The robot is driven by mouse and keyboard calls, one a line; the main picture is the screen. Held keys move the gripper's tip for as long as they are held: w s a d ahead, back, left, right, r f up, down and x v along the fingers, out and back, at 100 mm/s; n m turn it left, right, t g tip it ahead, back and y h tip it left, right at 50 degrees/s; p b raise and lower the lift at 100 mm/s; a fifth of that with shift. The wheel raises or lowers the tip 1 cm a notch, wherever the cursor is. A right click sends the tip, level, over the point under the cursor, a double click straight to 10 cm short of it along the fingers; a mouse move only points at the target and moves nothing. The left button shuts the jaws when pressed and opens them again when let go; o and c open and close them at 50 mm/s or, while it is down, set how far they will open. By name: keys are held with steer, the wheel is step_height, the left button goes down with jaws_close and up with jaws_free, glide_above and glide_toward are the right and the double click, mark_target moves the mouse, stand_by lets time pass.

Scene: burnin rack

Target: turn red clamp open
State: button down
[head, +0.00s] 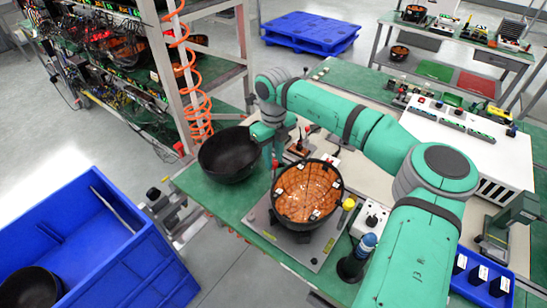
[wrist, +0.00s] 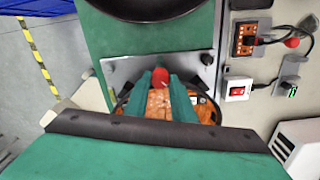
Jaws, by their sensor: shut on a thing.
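The red clamp (wrist: 160,77) shows as a red knob between my gripper's two green fingers in the wrist view. My gripper (wrist: 161,82) is shut on it. In the head view my gripper (head: 273,151) points down at the far left edge of the black round fixture, with a bit of the red clamp (head: 275,164) at its tip. The fixture (head: 309,224) holds an orange-brown board (head: 308,190) with small white-and-black clips around the rim. In the wrist view the fingers and my wrist hide most of the board. The clamp's lower part is hidden.
A black bowl (head: 228,158) stands left of the fixture on the green bench. A yellow knob (head: 349,203) and a dark blue-topped post (head: 358,258) stand at the right. A white switch box (wrist: 240,90) sits beside the plate. A blue bin (head: 95,250) is at the lower left.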

mark_target(274, 161)
steer(key=c, duration=2.5)
jaws_free()
steer(key=n, duration=0.7)
steer(key=shift+w+r, duration=0.1)
steer(key=shift+c, duration=0.2)
jaws_close()
steer(key=o, duration=1.1)
jaws_free()
steer(key=shift+c, duration=0.2)
steer(key=shift+d, duration=0.1)
step_height(274, 161, up, 11)
